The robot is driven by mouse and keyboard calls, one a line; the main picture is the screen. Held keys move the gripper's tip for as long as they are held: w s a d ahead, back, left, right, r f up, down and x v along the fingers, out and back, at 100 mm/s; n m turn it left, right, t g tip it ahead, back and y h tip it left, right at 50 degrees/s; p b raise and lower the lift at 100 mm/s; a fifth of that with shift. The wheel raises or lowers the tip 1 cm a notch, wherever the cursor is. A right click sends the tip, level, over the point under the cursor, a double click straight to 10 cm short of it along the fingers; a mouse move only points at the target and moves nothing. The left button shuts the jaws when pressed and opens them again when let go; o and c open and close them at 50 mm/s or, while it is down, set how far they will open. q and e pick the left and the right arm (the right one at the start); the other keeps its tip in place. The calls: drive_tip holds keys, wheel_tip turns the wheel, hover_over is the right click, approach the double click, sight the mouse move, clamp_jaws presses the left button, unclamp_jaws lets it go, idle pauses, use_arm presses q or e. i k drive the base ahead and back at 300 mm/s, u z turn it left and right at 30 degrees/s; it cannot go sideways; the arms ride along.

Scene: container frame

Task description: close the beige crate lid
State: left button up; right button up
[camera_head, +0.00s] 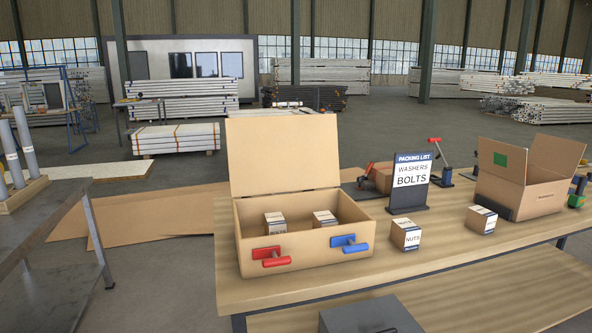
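The beige crate (309,256) stands on the wooden table, with a red handle (271,256) and a blue handle (349,244) on its front wall. Its lid (283,155) is open and stands up from the back edge, tilted slightly back. Two small labelled boxes lie inside the crate, a left one (275,223) and a right one (324,218). Neither of my grippers shows in the head view.
On the table (450,254), right of the crate, are a packing list sign (411,178) reading washers and bolts, a nuts box (405,234), another small box (481,219) and an open cardboard box (522,190). A metal workbench (52,262) stands at left.

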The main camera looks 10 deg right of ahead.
sight(274, 154)
drive_tip(key=z, duration=0.15)
drive_tip(key=k, duration=0.25)
drive_tip(key=u, duration=0.9)
drive_tip(key=i, duration=3.8)
drive_tip(key=z, duration=0.65)
drive_tip(key=i, duration=1)
drive_tip(key=z, duration=3.9)
drive_tip(key=k, duration=0.2)
drive_tip(key=u, duration=0.8)
drive_tip(key=i, duration=0.1)
drive_tip(key=z, duration=0.45)
